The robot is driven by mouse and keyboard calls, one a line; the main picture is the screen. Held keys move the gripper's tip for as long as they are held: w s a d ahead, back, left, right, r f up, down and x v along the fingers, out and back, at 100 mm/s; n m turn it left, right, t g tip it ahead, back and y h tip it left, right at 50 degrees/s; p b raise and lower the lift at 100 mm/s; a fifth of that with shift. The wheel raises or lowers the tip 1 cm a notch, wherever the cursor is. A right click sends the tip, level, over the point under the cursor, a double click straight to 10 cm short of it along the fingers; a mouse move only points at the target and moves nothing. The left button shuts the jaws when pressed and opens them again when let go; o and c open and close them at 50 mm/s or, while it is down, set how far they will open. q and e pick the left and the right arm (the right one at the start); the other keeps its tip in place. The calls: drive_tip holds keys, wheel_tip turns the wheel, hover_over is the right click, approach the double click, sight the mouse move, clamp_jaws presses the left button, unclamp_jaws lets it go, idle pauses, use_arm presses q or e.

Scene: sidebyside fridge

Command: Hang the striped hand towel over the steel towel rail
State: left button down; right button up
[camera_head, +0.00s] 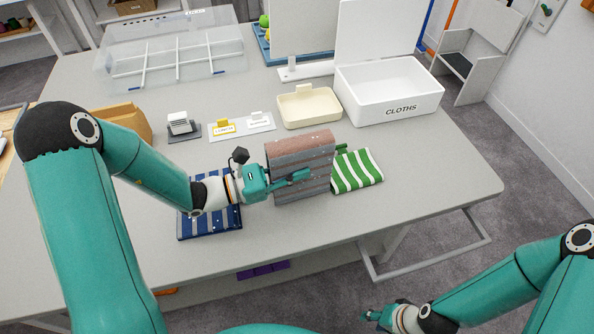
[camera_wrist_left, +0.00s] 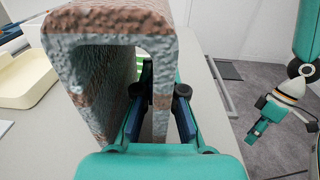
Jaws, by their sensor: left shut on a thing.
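A folded hand towel (camera_head: 303,165), grey with stripes and a reddish-brown top, hangs upright in my left gripper (camera_head: 300,177) above the table. In the left wrist view the towel (camera_wrist_left: 110,25) is bent like an upside-down U. My left gripper (camera_wrist_left: 160,110) is shut on its right-hand leg, one finger on each side. The steel towel rail (camera_head: 430,262) sticks out from the table's front right edge, bare and apart from the towel. My right gripper (camera_head: 384,318) is low at the bottom, away from the towel; it also shows in the wrist view (camera_wrist_left: 258,128). Its opening is unclear.
A blue striped cloth (camera_head: 213,222) lies partly under my left arm. A green-and-white striped cloth (camera_head: 358,170) lies right of the held towel. A white box (camera_head: 388,92) marked CLOTHS, a cream tray (camera_head: 309,107) and a clear divided box (camera_head: 176,66) stand behind. The table's front right is clear.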

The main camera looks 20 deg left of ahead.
use_arm(q)
drive_tip(key=shift+f, duration=0.2)
drive_tip(key=shift+f, duration=0.2)
drive_tip(key=c, duration=1.3)
unclamp_jaws()
drive_tip(key=shift+o, duration=0.2)
